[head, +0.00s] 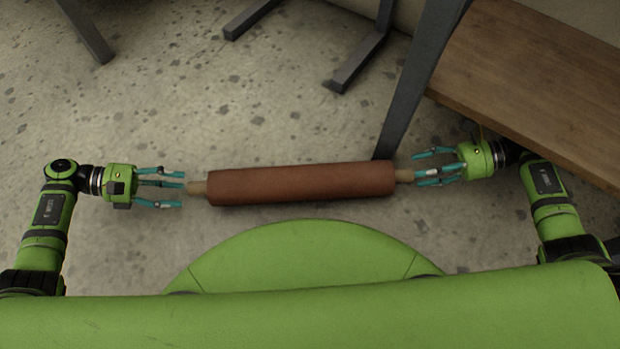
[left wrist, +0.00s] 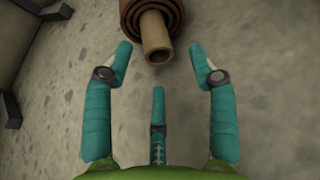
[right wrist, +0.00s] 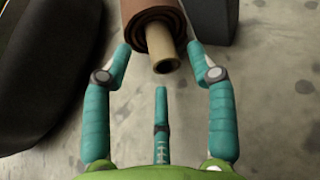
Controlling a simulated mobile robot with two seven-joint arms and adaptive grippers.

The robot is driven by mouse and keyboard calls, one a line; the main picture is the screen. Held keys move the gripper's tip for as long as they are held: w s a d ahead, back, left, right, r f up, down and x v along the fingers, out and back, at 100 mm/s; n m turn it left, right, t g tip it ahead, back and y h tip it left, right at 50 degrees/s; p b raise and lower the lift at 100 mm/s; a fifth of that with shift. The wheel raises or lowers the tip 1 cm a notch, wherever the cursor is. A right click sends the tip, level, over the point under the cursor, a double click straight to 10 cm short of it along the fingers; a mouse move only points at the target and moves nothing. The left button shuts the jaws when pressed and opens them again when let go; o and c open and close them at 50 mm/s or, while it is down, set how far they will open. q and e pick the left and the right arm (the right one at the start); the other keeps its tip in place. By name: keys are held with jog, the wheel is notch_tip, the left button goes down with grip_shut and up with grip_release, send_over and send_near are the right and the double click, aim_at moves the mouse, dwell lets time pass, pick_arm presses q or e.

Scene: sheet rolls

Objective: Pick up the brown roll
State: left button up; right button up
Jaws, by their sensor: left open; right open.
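The brown roll (head: 300,184) lies crosswise in front of my base in the head view, with a tan core sticking out at both ends. My left gripper (head: 184,187) is open at its left end, fingertips close to the core end. In the left wrist view the core (left wrist: 155,38) sits just beyond the open fingers (left wrist: 160,60). My right gripper (head: 414,168) is open at the right end, its fingers overlapping the core in the head view. In the right wrist view the core (right wrist: 166,54) lies between the open fingertips (right wrist: 160,55). Contact cannot be told.
A wooden bench or table top (head: 550,85) with a dark metal leg (head: 415,85) stands at the right, close to the roll's right end and my right arm. Other dark legs (head: 360,60) show at the back. The speckled floor (head: 230,110) behind the roll is clear.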

aim_at(412, 171)
pick_arm(q)
jog(key=shift+x, duration=1.75)
pick_arm(e)
jog(key=shift+x, duration=1.75)
jog(key=shift+w, duration=0.1)
pick_arm(q)
jog(key=c, duration=1.1)
pick_arm(e)
jog(key=c, duration=1.1)
pick_arm(q)
jog(key=shift+f, duration=0.1)
grip_shut()
pick_arm(e)
grip_shut()
jog(key=shift+r, duration=0.1)
